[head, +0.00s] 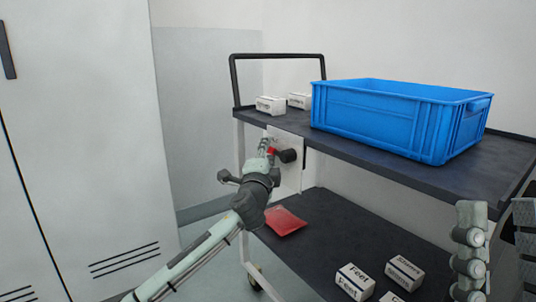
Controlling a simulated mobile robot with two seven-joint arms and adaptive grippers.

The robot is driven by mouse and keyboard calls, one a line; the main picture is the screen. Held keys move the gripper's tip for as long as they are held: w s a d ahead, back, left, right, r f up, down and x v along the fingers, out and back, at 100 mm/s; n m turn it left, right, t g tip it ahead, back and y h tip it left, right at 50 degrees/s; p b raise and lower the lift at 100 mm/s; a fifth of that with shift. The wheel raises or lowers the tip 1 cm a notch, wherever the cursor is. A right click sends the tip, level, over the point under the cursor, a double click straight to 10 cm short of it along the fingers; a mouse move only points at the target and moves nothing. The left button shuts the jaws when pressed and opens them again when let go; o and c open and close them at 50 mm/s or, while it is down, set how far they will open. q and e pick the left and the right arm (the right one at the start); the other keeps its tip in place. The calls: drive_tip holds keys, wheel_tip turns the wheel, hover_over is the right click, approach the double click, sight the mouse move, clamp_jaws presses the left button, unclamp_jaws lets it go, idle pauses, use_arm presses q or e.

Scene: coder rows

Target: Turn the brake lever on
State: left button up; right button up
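A white panel (291,177) is fixed to the near left end of the cart, just below the top shelf. A small red part (271,151) and a dark round knob (288,156) stick out from it; I take these to be the brake lever, though it is small and partly hidden. My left gripper (264,148) is right at the panel, its pale fingertips beside the red part. Whether they touch or close on it cannot be told. At the right edge, pale pieces with round joints (470,250) belong to my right arm or gripper, cut off by the frame.
A blue crate (375,110) and white boxes (270,105) stand on the top shelf (345,146). The lower shelf (333,232) holds a red packet (285,221) and several labelled boxes (355,281). A white cabinet (85,130) stands at left.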

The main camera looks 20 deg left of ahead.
use_arm(q)
clamp_jaws()
idle(0.3)
drive_tip(key=shift+w, duration=0.15)
